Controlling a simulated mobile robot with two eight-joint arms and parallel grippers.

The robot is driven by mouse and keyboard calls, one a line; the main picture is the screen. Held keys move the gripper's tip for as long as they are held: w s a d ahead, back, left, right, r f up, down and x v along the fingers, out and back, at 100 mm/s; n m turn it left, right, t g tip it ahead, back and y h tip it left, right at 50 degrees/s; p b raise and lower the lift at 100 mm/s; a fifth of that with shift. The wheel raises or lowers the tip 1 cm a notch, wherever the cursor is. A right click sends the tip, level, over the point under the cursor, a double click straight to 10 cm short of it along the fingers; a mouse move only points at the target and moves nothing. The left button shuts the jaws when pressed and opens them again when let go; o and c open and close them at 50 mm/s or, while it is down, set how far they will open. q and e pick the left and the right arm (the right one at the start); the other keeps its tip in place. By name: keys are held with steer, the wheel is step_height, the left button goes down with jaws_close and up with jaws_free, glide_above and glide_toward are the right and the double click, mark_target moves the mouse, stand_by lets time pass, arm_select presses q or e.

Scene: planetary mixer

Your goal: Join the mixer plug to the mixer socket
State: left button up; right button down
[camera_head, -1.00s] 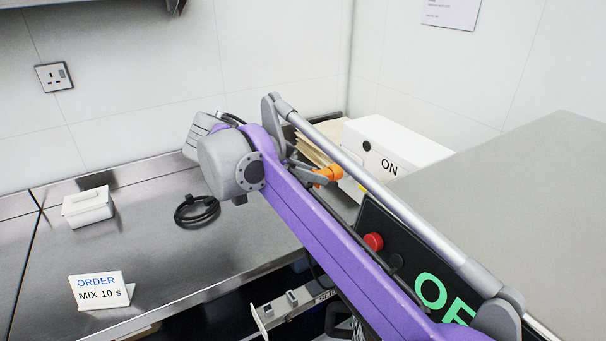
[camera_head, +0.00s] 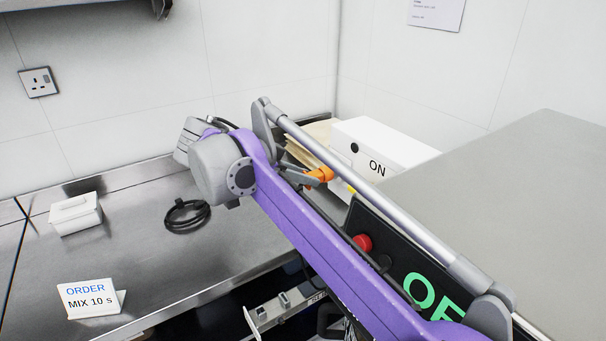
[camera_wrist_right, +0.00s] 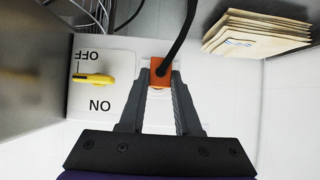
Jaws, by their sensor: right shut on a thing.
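The orange mixer plug (camera_wrist_right: 161,72) is between the fingertips of my right gripper (camera_wrist_right: 160,85) in the right wrist view, with a black cable rising from it. My right gripper (camera_head: 309,178) is shut on this plug (camera_head: 321,174) in the head view, in front of the white box marked ON. A white surface lies behind the plug in the wrist view. I cannot tell whether the plug touches it, and no mixer socket can be made out there. My left gripper is not in view.
The white box (camera_head: 384,143) stands behind my right arm. A yellow ON/OFF switch (camera_wrist_right: 94,79) is left of the plug. Brown envelopes (camera_wrist_right: 257,32) lie close right.

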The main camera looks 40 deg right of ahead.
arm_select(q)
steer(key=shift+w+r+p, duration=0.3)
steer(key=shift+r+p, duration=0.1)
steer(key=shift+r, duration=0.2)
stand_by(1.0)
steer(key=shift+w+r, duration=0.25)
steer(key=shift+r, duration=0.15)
arm_select(e)
steer(key=shift+s+d, duration=0.1)
steer(key=shift+d, duration=1.15)
steer(key=c, duration=0.5)
jaws_free()
steer(key=shift+a, duration=0.15)
arm_select(q)
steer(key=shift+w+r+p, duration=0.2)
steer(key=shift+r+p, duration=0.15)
steer(key=shift+p, duration=0.1)
arm_select(e)
steer(key=v, duration=1)
steer(key=shift+a+r, duration=0.2)
steer(key=shift+r, duration=0.05)
